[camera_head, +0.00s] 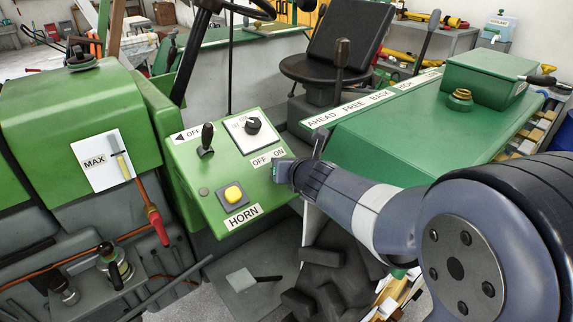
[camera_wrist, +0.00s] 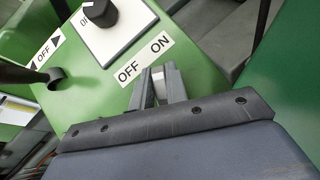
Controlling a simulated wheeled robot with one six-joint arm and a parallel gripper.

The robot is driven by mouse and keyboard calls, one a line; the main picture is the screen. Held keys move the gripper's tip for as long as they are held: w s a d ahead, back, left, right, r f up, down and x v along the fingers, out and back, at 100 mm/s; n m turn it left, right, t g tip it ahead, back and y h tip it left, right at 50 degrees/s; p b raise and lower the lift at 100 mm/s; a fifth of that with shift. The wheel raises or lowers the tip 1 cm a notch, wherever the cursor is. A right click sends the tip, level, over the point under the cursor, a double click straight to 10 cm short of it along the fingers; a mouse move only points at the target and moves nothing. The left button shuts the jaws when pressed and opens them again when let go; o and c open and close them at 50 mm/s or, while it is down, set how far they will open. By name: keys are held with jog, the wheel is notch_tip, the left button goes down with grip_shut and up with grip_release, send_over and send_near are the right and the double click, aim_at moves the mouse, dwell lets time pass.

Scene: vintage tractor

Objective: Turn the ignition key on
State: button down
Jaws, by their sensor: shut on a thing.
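My gripper (camera_head: 284,169) reaches the green control panel (camera_head: 213,183) from the right, just below the OFF ON label (camera_head: 266,158). In the wrist view, its two grey fingers (camera_wrist: 158,86) are close together under the OFF ON label (camera_wrist: 144,59). They are shut on a small pale piece (camera_wrist: 160,91) between them, at the place of the ignition key. The fingers hide most of the key, so I cannot tell which way it is turned.
The panel also carries a black lever (camera_head: 206,140), a black knob (camera_head: 253,125) on a white plate and a yellow horn button (camera_head: 233,194). A green cover (camera_head: 400,130) lies to the right. A black seat (camera_head: 340,45) stands behind.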

jog(key=c, duration=1.4)
grip_release()
jog(key=p+v, duration=0.4)
jog(key=v, duration=0.6)
jog(key=shift+s, duration=0.35)
jog(key=shift+d+r, duration=0.1)
jog(key=shift+d, duration=0.05)
